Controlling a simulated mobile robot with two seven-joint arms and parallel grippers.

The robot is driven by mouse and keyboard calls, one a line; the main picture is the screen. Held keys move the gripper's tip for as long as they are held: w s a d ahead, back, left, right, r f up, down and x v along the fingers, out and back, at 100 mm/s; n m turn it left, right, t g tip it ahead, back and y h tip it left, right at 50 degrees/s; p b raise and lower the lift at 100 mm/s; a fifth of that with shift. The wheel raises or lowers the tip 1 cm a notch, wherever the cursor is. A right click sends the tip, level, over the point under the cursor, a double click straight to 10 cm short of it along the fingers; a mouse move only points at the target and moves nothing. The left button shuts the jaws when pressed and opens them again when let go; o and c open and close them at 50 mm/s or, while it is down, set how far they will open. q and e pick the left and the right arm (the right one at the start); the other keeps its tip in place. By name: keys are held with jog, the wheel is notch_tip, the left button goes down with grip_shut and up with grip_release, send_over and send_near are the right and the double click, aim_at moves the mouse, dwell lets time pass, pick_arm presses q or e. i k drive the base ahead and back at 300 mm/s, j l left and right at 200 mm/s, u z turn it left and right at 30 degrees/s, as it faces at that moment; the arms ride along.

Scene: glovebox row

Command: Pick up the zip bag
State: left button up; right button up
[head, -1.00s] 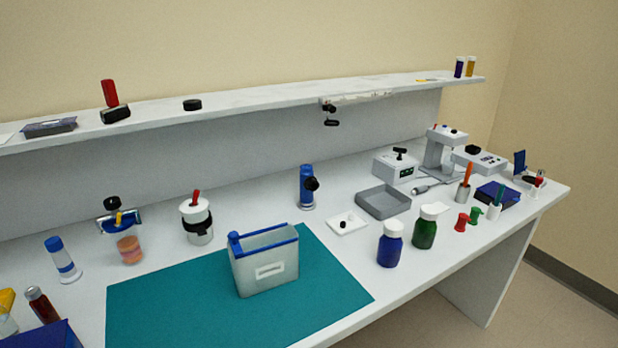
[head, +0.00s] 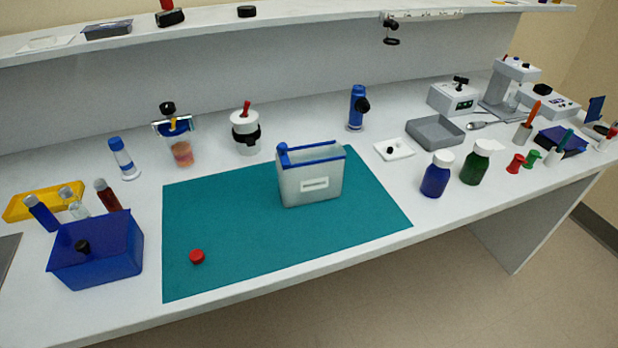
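The zip bag (head: 293,188) appears to be the translucent, pale grey pouch with a blue strip along its top edge and a white label on its front. It stands upright on the teal mat (head: 240,232), toward the mat's back right part. Nothing touches or covers it. Neither of my grippers shows in the head view.
A red cap (head: 197,257) lies on the mat's front left. A blue box (head: 97,258) stands left of the mat. Blue (head: 436,178) and green (head: 476,166) bottles stand to its right. A white jar (head: 245,133) and a blue cylinder (head: 356,110) stand behind.

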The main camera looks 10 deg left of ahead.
aim_at(315, 174)
jog(key=i+l+u, duration=0.15)
jog(key=u, duration=0.25)
jog(key=i+l+u, duration=0.1)
jog(key=l+u, duration=0.25)
jog(key=i+l+u, duration=0.1)
jog(key=l+u, duration=0.3)
jog(key=i+j, duration=0.1)
jog(key=j, duration=0.15)
